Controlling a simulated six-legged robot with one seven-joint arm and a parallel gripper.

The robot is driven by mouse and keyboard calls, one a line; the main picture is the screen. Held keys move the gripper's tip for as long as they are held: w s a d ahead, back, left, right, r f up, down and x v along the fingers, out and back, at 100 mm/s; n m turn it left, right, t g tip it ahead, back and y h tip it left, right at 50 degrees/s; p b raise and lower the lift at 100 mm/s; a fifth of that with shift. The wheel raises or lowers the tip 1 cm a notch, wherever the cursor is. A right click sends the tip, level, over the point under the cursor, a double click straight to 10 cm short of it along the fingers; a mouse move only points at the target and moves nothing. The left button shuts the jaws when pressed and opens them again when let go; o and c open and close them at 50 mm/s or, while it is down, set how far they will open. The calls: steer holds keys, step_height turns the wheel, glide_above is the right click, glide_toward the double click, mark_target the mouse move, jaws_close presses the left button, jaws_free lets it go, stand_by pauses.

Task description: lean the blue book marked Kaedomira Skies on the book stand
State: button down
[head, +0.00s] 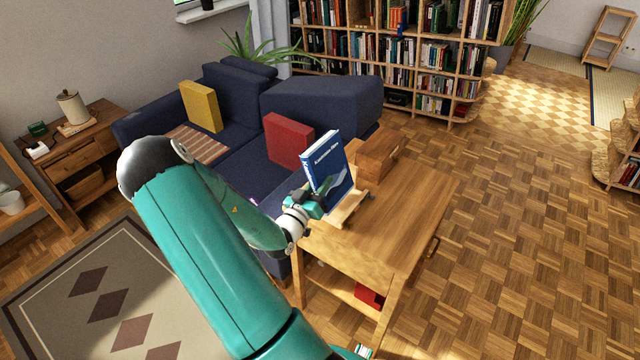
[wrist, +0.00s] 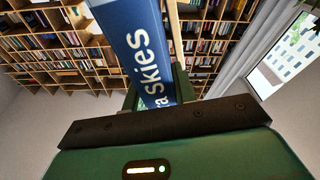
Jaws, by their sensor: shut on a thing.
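The blue book (head: 328,168) marked Kaedomira Skies stands nearly upright, tilted a little, in the head view. Its front cover shows white lettering and a pale picture low down. My gripper (head: 318,203) is shut on its lower near edge. In the wrist view, the book's spine (wrist: 146,52) with the letters "skies" rises from between my fingers. The wooden book stand (head: 347,212) is on the wooden side table (head: 410,205), right below and beside the book. I cannot tell whether the book rests on the stand, as its lower edge is partly hidden.
A wooden box (head: 377,155) stands on the table behind the stand. The table's right part is clear. A dark blue sofa (head: 240,140) with a red cushion (head: 289,141) and a yellow cushion (head: 201,106) is to the left. Full bookshelves (head: 400,50) line the back.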

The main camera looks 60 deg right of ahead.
mark_target(326, 198)
steer(key=shift+s+a+f, duration=0.1)
steer(key=shift+s+f, duration=0.15)
steer(key=shift+f, duration=0.45)
steer(key=shift+s+f, duration=0.3)
steer(key=shift+f, duration=0.45)
steer(key=shift+s+a+f, duration=0.1)
steer(key=shift+s+f, duration=0.15)
steer(key=shift+f, duration=0.45)
stand_by(1.9)
steer(key=c, duration=1)
jaws_free()
steer(key=shift+c, duration=0.2)
steer(key=shift+s+r, duration=0.1)
steer(key=shift+s, duration=0.25)
steer(key=shift+a, duration=0.1)
steer(key=r+v, duration=0.2)
steer(key=v, duration=0.7)
steer(key=shift+w+a, duration=0.4)
steer(key=shift+a, duration=0.05)
steer(key=shift+f, duration=0.1)
